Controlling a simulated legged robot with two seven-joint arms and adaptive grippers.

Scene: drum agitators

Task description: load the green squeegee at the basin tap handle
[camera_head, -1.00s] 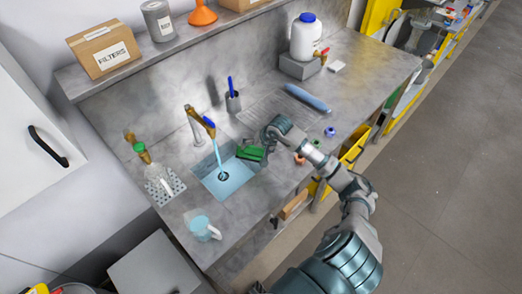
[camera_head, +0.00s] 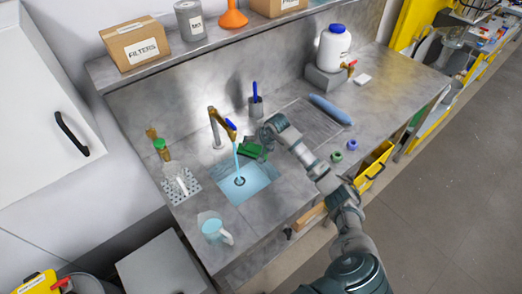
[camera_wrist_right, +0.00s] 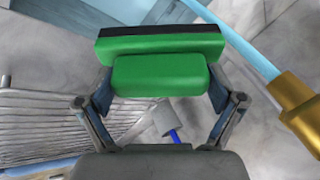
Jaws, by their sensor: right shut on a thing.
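The green squeegee (camera_head: 249,149), a green block with a dark edge, is held over the back right edge of the basin (camera_head: 262,190). In the right wrist view the squeegee (camera_wrist_right: 160,47) lies across my fingers. My right gripper (camera_head: 262,142) is shut on it; it also shows in the right wrist view (camera_wrist_right: 160,90). The brass tap (camera_head: 218,122) has a blue handle (camera_head: 230,124) and runs water into the basin. The squeegee is just right of the tap and stream. In the wrist view the brass tap end (camera_wrist_right: 298,105) is at right. My left gripper is not in view.
A cup with a blue brush (camera_head: 255,103) stands behind my gripper. A rack (camera_head: 310,122), a blue roll (camera_head: 330,109) and a white jug (camera_head: 333,48) are to the right.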

